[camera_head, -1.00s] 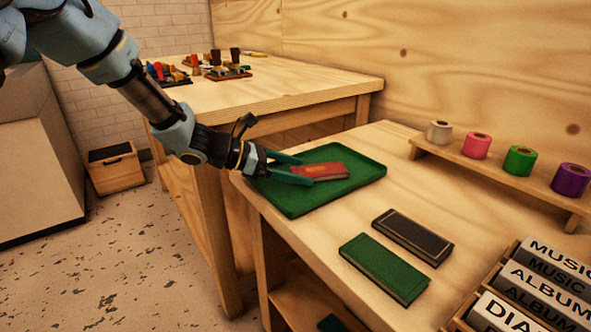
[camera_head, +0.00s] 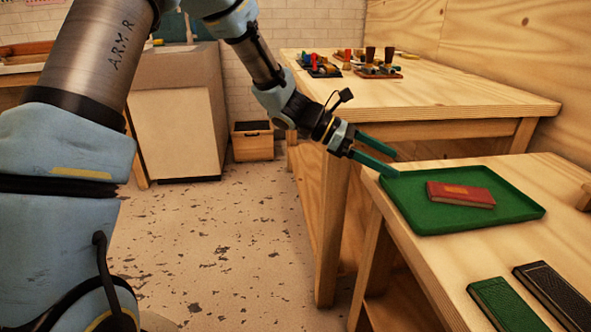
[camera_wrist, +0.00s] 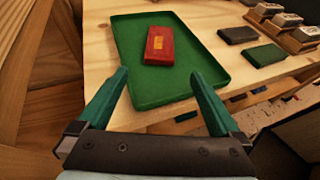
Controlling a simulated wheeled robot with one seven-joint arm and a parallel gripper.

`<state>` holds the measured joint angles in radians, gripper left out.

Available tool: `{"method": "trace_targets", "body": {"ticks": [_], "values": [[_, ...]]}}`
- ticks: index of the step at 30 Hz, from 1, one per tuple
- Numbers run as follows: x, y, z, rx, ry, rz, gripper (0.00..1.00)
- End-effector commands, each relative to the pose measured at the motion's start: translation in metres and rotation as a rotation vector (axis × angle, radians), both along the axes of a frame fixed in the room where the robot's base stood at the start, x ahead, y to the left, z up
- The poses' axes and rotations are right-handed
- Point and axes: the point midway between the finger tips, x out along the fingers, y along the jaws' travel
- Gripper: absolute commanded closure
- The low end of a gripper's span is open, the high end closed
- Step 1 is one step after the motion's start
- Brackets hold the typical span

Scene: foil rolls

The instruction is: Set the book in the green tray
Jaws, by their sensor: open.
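The red book (camera_head: 460,194) lies flat inside the green tray (camera_head: 520,208), with clear tray floor around it. In the wrist view the book (camera_wrist: 160,46) lies in the upper middle of the tray (camera_wrist: 137,83), apart from my fingers. My gripper (camera_head: 386,160) is open and empty at the tray's left corner in the head view, clear of the book. In the wrist view its two green fingers (camera_wrist: 160,88) are spread wide with nothing between them but the view of the tray edge.
A green book (camera_head: 508,305) and a black book (camera_head: 556,296) lie on the table in front of the tray. A second table (camera_head: 440,95) behind holds several small items. A wooden box (camera_head: 253,142) stands on the floor. Open floor lies left of the tables.

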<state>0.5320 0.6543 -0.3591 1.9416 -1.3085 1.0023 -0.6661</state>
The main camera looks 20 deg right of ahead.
Motion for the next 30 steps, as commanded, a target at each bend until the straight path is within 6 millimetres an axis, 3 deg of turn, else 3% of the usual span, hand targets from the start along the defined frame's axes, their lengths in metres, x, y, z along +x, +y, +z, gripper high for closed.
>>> {"method": "trace_targets", "body": {"ticks": [5, 8, 11, 16, 18, 21, 25, 30], "values": [[0.003, 0.005, -0.001, 0.005, -0.021, -0.003, 0.0], [0.016, 0.035, -0.011, 0.037, -0.129, -0.026, 0.0], [0.041, 0.098, -0.028, 0.105, -0.342, -0.086, 0.0], [0.086, 0.253, -0.051, 0.276, -0.769, -0.285, 0.0], [0.096, 0.317, -0.053, 0.345, -0.919, -0.394, 0.0], [0.101, 0.394, -0.05, 0.427, -1.081, -0.552, 0.0], [0.097, 0.455, -0.045, 0.486, -1.205, -0.716, 0.0], [0.093, 0.483, -0.042, 0.509, -1.263, -0.815, 0.0]]}}
